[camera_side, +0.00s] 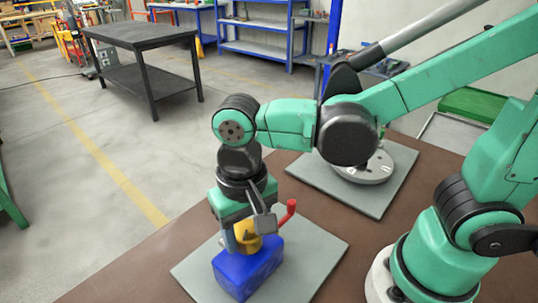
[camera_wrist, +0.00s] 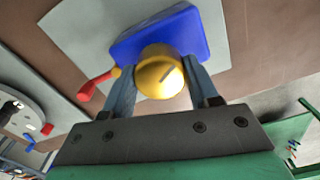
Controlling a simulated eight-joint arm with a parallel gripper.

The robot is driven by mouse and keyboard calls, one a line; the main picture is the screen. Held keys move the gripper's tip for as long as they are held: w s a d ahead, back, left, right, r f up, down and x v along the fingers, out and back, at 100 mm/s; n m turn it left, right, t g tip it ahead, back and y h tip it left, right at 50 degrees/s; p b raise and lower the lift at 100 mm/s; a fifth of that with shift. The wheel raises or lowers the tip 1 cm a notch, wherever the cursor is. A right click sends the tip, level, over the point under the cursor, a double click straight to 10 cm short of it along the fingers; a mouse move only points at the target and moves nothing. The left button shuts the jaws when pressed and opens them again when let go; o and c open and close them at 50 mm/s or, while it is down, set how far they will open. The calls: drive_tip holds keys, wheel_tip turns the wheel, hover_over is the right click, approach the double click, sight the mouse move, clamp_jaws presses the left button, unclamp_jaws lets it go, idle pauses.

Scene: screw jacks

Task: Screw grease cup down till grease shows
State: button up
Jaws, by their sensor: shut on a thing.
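The grease cup is a yellow round cap (camera_side: 246,241) on top of a blue block (camera_side: 248,270). I cannot make out any grease.
The block stands on a grey plate (camera_side: 318,250) on a brown table (camera_side: 130,270). A second grey plate (camera_side: 385,195) behind carries a round light-grey flanged part (camera_side: 362,174). The plate's right side is clear.

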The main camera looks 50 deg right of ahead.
sight(247, 229)
drive_tip(key=o, duration=1.3)
drive_tip(key=shift+r, duration=2.85)
drive_tip(key=w+d+n+t, duration=0.1)
drive_tip(key=d+t, duration=0.1)
drive_tip(key=d, duration=0.2)
drive_tip(key=w+d+f+n+t, duration=0.1)
drive_tip(key=d+t, duration=0.1)
drive_tip(key=d, duration=0.2)
drive_tip(key=w+d+n+t, duration=0.1)
drive_tip(key=d+t, duration=0.2)
drive_tip(key=d, duration=0.2)
drive_tip(key=shift+w+f, duration=0.15)
drive_tip(key=shift+w, duration=0.2)
